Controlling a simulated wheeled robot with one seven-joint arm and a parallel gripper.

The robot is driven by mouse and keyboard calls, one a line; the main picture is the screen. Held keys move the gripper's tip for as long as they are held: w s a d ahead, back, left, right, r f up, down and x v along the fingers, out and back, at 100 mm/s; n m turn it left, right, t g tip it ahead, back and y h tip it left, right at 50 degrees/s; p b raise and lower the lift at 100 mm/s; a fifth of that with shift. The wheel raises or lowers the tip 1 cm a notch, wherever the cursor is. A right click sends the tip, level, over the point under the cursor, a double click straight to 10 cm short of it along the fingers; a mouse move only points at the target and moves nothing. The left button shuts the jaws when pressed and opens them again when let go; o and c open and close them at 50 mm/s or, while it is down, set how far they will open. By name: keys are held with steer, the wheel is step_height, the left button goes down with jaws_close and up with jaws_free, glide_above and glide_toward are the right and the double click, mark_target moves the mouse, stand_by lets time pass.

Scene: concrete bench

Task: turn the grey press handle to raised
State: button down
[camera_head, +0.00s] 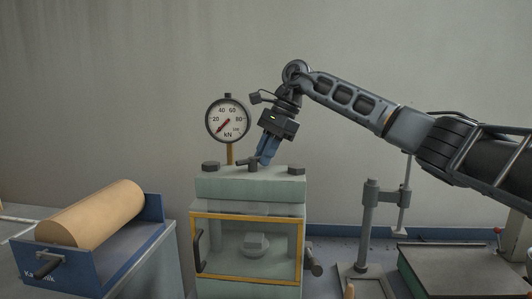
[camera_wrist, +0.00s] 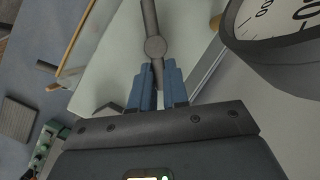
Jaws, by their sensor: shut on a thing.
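The grey press handle (camera_head: 243,162) is a thin bar on a round hub, on top of the pale green press (camera_head: 232,189). In the wrist view the handle (camera_wrist: 151,18) runs from the top edge through its hub down between my fingers. My gripper (camera_head: 264,158) comes down from the upper right. Its blue fingers (camera_wrist: 158,88) are shut on the near end of the handle. The fingers hide part of that end.
A dial gauge (camera_head: 228,119) stands on a post close behind and left of my gripper; it looms at the upper right of the wrist view. Dark bolt heads (camera_head: 211,166) flank the handle. A blue tray with a tan roll (camera_head: 95,213) is at left, a grey stand (camera_head: 368,225) at right.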

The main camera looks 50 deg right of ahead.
steer(key=shift+w+n+g+y+p, duration=0.3)
steer(key=shift+w+n, duration=0.05)
steer(key=shift+n, duration=0.55)
steer(key=c, duration=1.1)
jaws_free()
steer(key=shift+b+v, duration=0.35)
steer(key=shift+v, duration=3.5)
steer(key=shift+c, duration=0.3)
